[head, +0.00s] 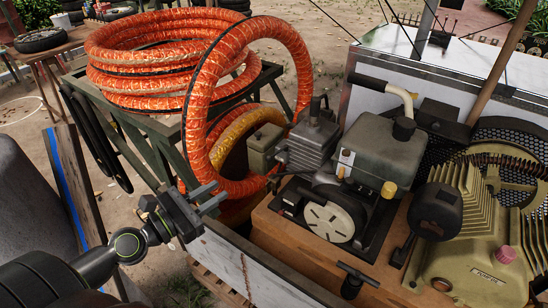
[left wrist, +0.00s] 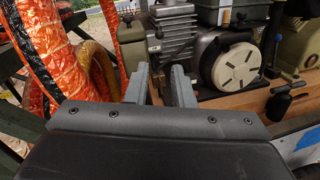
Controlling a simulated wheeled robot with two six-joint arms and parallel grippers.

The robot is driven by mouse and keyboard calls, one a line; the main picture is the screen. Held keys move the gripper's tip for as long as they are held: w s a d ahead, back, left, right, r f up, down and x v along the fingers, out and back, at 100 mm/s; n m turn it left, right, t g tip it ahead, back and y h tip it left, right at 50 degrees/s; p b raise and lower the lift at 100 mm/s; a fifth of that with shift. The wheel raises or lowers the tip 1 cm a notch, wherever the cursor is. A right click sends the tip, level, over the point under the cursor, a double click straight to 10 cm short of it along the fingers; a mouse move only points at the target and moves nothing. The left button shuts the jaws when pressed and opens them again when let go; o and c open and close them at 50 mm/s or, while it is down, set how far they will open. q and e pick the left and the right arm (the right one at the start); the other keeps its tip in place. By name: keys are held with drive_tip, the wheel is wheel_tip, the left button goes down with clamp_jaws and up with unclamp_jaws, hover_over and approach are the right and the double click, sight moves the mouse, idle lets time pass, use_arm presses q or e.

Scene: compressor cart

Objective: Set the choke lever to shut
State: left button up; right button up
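The engine (head: 315,140) stands on a wooden deck, with a grey finned block and a round cream recoil cover (head: 328,221). A small dark lever with a rounded end (left wrist: 157,33) sticks out at the engine's left side in the left wrist view; it may be the choke lever, but its setting cannot be read. It also seems to show in the head view (head: 276,181). My left gripper (head: 218,193) is left of the engine, apart from it. Its two fingers (left wrist: 161,78) are spread with nothing between them, below the small lever in the wrist view. My right gripper is not in view.
Coiled orange hoses (head: 205,100) stand close behind and left of my left gripper. A grey-green tank (head: 378,152) sits on top of the engine. A black T-handle (head: 354,278) rises from the deck in front. A ribbed compressor (head: 475,225) stands at right.

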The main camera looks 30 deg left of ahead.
use_arm(q)
drive_tip(key=p, duration=0.5)
approach(269, 156)
drive_tip(key=shift+f+p+x, duration=0.2)
drive_tip(key=shift+p+x, duration=0.25)
drive_tip(key=shift+x, duration=2.05)
drive_tip(key=shift+f+p+x, duration=0.2)
drive_tip(key=shift+p+x, duration=0.25)
drive_tip(key=shift+x, duration=2.1)
clamp_jaws()
